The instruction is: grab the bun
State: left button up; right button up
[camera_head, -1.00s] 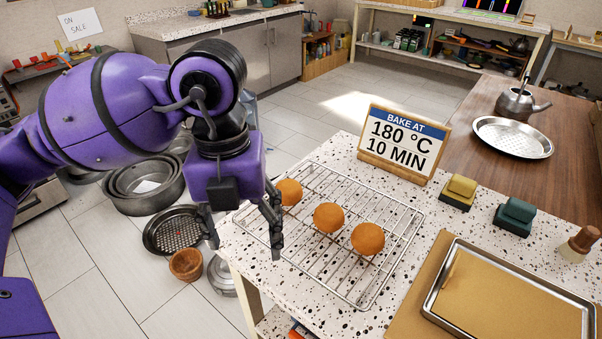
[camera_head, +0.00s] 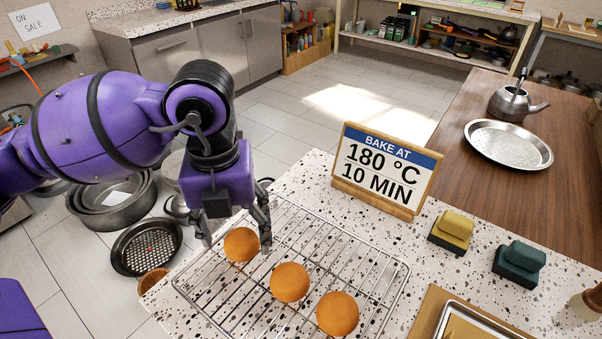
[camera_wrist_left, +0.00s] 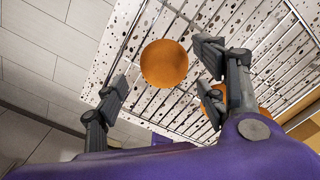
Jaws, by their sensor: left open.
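Three round orange-brown buns lie in a row on a wire cooling rack (camera_head: 235,309). The far left bun (camera_head: 241,245) is nearest my left gripper (camera_head: 237,243). The middle bun (camera_head: 289,282) and the right bun (camera_head: 337,313) lie apart from it. My left gripper is open, its fingers on either side of the far left bun in the head view. In the left wrist view this bun (camera_wrist_left: 165,63) shows between and just beyond the open fingertips. Another bun is partly hidden behind a finger there. My right gripper is not in view.
The rack lies on a speckled counter. A sign (camera_head: 388,168) on a wooden stand is behind it. Yellow (camera_head: 451,231) and green (camera_head: 519,263) blocks sit to the right. A metal tray (camera_head: 477,322) is at the front right. Pans stand on the floor at left.

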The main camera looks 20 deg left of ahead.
aim_at(237, 236)
pick_arm(q)
jog(key=shift+w+f, duration=0.15)
jog(key=shift+f, duration=1.4)
jog(key=shift+c, duration=0.5)
